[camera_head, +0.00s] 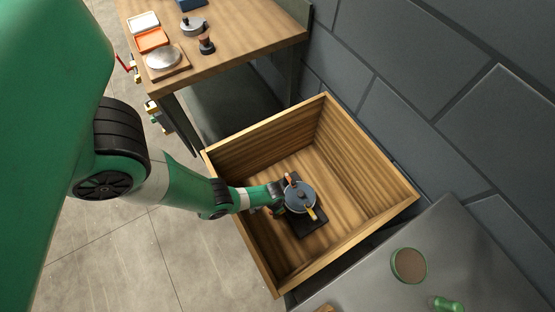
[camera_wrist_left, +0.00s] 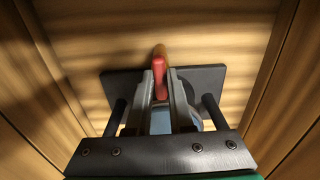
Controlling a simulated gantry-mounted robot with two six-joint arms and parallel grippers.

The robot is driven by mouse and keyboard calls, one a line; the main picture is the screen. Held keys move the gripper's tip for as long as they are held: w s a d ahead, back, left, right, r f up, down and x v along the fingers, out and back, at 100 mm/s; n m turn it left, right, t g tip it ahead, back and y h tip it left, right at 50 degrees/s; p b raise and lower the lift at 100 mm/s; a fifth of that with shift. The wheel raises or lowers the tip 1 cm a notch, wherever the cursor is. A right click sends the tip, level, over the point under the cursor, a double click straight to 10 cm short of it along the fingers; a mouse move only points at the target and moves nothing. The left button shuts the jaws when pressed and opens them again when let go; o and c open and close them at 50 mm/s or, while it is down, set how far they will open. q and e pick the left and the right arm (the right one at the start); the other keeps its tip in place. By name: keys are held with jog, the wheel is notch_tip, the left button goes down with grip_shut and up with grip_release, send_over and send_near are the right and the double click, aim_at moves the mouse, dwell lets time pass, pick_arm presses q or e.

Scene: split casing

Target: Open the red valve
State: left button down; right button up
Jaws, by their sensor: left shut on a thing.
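A grey round casing (camera_head: 300,196) sits on a dark square base (camera_head: 311,222) inside a wooden box. A red-orange handle (camera_head: 288,179) shows at its far left side, and a yellow handle (camera_head: 312,213) at its near side. In the left wrist view a red handle (camera_wrist_left: 159,75) stands between the fingers of my left gripper (camera_wrist_left: 160,92), with the dark base (camera_wrist_left: 208,78) behind. My left gripper is shut on this handle. In the head view the gripper (camera_head: 281,196) reaches the casing's left side, and its fingertips are hard to make out. My right gripper is not in view.
The box's wooden walls (camera_head: 352,240) surround the casing and my left wrist. A wooden table (camera_head: 235,40) with trays and a pot stands at the back, with a red lever (camera_head: 123,62) at its left edge. A grey counter (camera_head: 450,255) is at the lower right.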

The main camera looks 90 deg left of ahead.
pick_arm(q)
jog(key=c, duration=0.8)
grip_release()
notch_tip(320, 180, up, 12)
jog(key=p, duration=1)
jog(key=shift+f+p, duration=0.2)
jog(key=shift+p, duration=0.15)
